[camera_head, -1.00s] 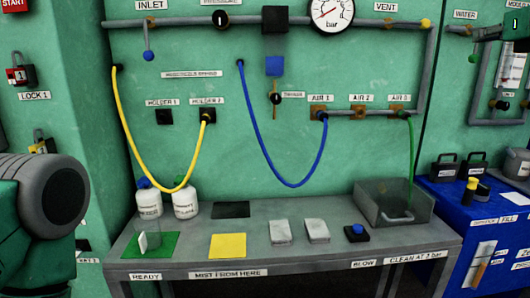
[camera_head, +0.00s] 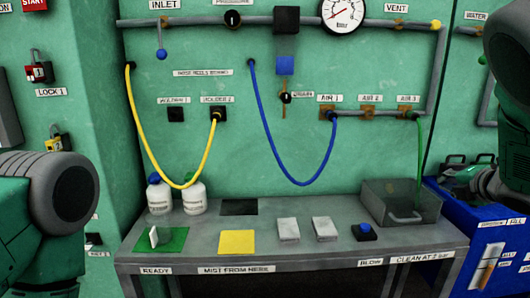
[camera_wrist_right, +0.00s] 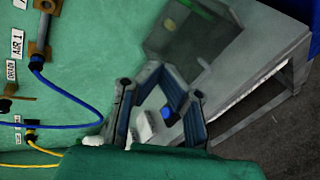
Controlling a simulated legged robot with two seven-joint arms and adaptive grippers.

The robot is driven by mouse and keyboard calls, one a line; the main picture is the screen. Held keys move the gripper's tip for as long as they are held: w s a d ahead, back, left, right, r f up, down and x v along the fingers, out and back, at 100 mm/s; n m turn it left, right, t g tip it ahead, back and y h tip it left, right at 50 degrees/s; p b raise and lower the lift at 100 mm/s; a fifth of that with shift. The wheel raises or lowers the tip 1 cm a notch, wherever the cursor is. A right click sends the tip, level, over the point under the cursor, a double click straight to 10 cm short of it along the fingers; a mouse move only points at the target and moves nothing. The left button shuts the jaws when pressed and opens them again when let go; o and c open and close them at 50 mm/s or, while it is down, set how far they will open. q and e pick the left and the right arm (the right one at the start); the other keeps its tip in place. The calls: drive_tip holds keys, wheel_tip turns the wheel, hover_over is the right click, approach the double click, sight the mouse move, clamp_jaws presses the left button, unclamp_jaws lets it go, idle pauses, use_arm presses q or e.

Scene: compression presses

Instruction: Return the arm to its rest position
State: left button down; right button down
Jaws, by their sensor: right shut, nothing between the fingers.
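My right arm shows at the right edge of the head view, with its dark wrist and part of the gripper (camera_head: 467,173) over the blue table. In the right wrist view its fingers (camera_wrist_right: 160,92) show at the lower middle, with nothing held; the gripper is shut and empty. The grey bench lies beyond and below them. My left arm (camera_head: 45,215) enters at the left edge of the head view; its gripper is out of the picture.
The grey bench (camera_head: 285,262) carries two white bottles (camera_head: 176,196), a yellow pad (camera_head: 237,242), a blue button (camera_head: 365,230) and a grey bin (camera_head: 400,203). Yellow and blue hoses (camera_head: 290,178) hang from the wall. The blue table (camera_head: 455,210) stands at the right.

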drive_tip(key=s+a+f+m+g, duration=0.35)
drive_tip(key=s+f+m, duration=0.25)
drive_tip(key=s+f, duration=0.5)
drive_tip(key=s+a+f+m+g, duration=0.2)
drive_tip(key=s+a+f+m, duration=0.4)
drive_tip(key=f, duration=1)
drive_tip(key=s+a+f+m+g, duration=0.2)
drive_tip(key=s+m, duration=0.1)
drive_tip(key=s, duration=0.6)
drive_tip(key=s+a+f+m+g, duration=0.2)
drive_tip(key=s+a+f+m, duration=0.1)
drive_tip(key=s, duration=0.6)
drive_tip(key=s+a+f+m+g, duration=0.3)
drive_tip(key=s+m, duration=0.1)
drive_tip(key=s, duration=0.5)
drive_tip(key=shift+a+f, duration=0.2)
